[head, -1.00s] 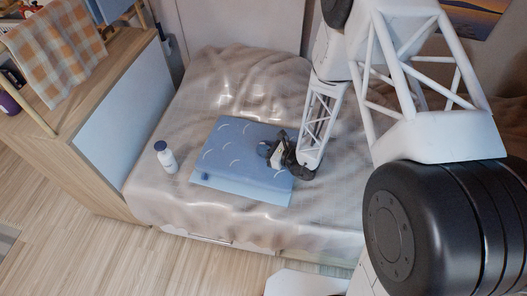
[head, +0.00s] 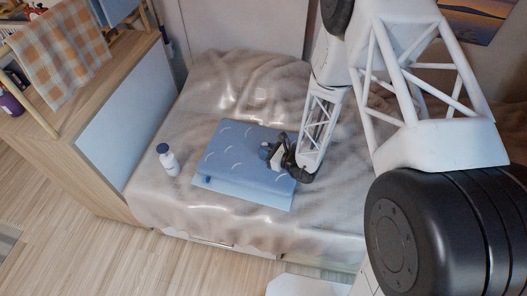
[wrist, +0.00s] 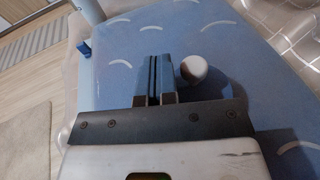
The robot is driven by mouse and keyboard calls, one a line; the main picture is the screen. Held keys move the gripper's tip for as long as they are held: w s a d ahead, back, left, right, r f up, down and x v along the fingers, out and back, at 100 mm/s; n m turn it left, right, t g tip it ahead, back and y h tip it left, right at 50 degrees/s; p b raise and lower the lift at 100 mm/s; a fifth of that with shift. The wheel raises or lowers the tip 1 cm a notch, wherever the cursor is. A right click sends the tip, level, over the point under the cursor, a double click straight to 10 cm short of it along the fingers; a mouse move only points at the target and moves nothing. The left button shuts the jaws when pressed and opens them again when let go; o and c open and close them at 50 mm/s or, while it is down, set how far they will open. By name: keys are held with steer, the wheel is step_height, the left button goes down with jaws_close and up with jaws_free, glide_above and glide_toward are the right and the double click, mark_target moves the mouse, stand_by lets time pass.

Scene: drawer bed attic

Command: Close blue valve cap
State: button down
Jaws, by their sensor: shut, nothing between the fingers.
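A blue pad (head: 240,160) with white arc marks lies on the bed; it also fills much of the wrist view (wrist: 225,40). A small blue tab (head: 207,179), possibly the valve cap, sits at its front left edge and shows at upper left in the wrist view (wrist: 84,47). A small round piece (head: 265,149) is on the pad near my gripper; it looks pale in the wrist view (wrist: 194,69), and I cannot tell if it is the valve. My gripper (head: 272,159) is over the pad's right part. Its fingers (wrist: 159,62) are shut and empty, just left of the round piece in the wrist view.
A white bottle with a dark blue cap (head: 167,160) stands on the crumpled bed cover left of the pad. A wooden cabinet (head: 105,160) with a checked cloth (head: 62,58) borders the bed on the left. The bed cover (head: 160,205) in front of the bottle is clear.

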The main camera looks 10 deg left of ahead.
steer(key=shift+s, duration=0.15)
steer(key=s+d+r, duration=0.1)
steer(key=s+r, duration=0.1)
steer(key=s, duration=1.1)
steer(key=shift+s+r, duration=0.2)
steer(key=shift+s, duration=0.1)
stand_by(0.4)
steer(key=s+d+r+n+g+h, duration=0.15)
steer(key=r+n+g, duration=0.35)
steer(key=r, duration=0.6)
steer(key=s+d+r+n+g, duration=0.25)
steer(key=r+n, duration=0.45)
steer(key=r, duration=0.4)
steer(key=s+d+r+n+t+h, duration=0.1)
steer(key=s+d+r+n+h, duration=0.2)
steer(key=d+r, duration=0.4)
steer(key=s+d+r+n+t+h, duration=0.2)
steer(key=d+r+h, duration=0.4)
steer(key=d, duration=0.5)
steer(key=s+d+r+n+t+h, duration=0.2)
steer(key=s+d+r+n+h, duration=0.2)
steer(key=d+r, duration=0.4)
steer(key=shift+d+n+h, duration=0.3)
steer(key=shift+d+h, duration=0.15)
steer(key=shift+d, duration=0.05)
